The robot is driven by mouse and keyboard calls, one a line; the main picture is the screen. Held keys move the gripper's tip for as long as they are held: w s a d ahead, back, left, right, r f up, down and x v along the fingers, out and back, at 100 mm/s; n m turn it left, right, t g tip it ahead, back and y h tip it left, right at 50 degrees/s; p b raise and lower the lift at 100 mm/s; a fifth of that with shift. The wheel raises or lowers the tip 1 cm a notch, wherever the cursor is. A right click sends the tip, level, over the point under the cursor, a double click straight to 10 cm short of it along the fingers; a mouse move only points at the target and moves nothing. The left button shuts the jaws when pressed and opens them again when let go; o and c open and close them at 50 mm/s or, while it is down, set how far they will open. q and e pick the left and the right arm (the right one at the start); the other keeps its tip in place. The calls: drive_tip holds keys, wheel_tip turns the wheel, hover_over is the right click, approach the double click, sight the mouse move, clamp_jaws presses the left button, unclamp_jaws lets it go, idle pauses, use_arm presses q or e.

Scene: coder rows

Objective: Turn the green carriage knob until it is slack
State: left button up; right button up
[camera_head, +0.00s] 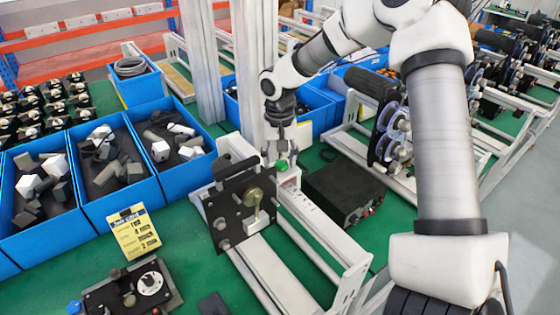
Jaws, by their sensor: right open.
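The small green carriage knob (281,165) sits at the back of the coder's white rail frame, just behind the black upright plate (237,207) with a brass-coloured disc. My right gripper (283,156) points down over the knob from above, its fingers open. The fingertips are close to the knob, at or beside its top. I cannot tell whether they touch it. My left gripper is out of the picture.
A black box (343,190) stands right of the knob. Blue bins (135,200) of grey and white parts line the left. A yellow job card (133,232) and a black device (130,292) are in front. White posts (203,65) rise behind.

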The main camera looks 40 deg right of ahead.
drive_tip(key=shift+s+d+r, duration=0.1)
drive_tip(key=shift+s+r, duration=0.05)
drive_tip(key=shift+s, duration=0.2)
drive_tip(key=shift+w, duration=0.15)
clamp_jaws()
drive_tip(key=n+p, duration=0.4)
drive_tip(key=n, duration=0.1)
drive_tip(key=n+p, duration=0.2)
drive_tip(key=shift+r+n, duration=0.3)
drive_tip(key=shift+n, duration=0.1)
drive_tip(key=shift+n+p, duration=0.6)
drive_tip(key=shift+p, duration=0.05)
drive_tip(key=shift+f+n, duration=0.2)
drive_tip(key=shift+n, duration=0.3)
drive_tip(key=shift+f, duration=0.15)
drive_tip(key=shift+n+p, duration=0.45)
drive_tip(key=shift+n, duration=1.65)
drive_tip(key=n, duration=0.6)
unclamp_jaws()
